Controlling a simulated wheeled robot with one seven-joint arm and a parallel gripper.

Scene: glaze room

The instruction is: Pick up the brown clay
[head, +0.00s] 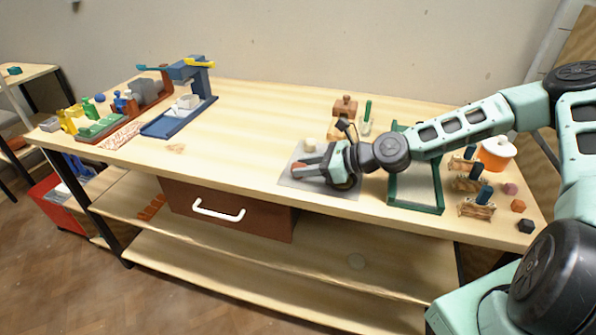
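My gripper (298,167) is low over a grey board (346,193) on the workbench, with its fingers pointing left. Reddish colour shows at the fingertips; I cannot tell whether it is part of the fingers or something between them. Several small lumps lie at the bench's right end, well away from my gripper: a mauve one (509,188), an orange-brown one (518,205) and a black one (525,226). I cannot tell for certain which is the brown clay. A cream lump (310,145) is on the board just behind the fingers.
A green-framed tray (415,208) lies right of the board, under my arm. Wooden-handled tools (476,208) and an orange-and-white pot (496,153) stand further right. A brown wooden object (345,106) stands behind the board. The bench's middle (245,135) is clear.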

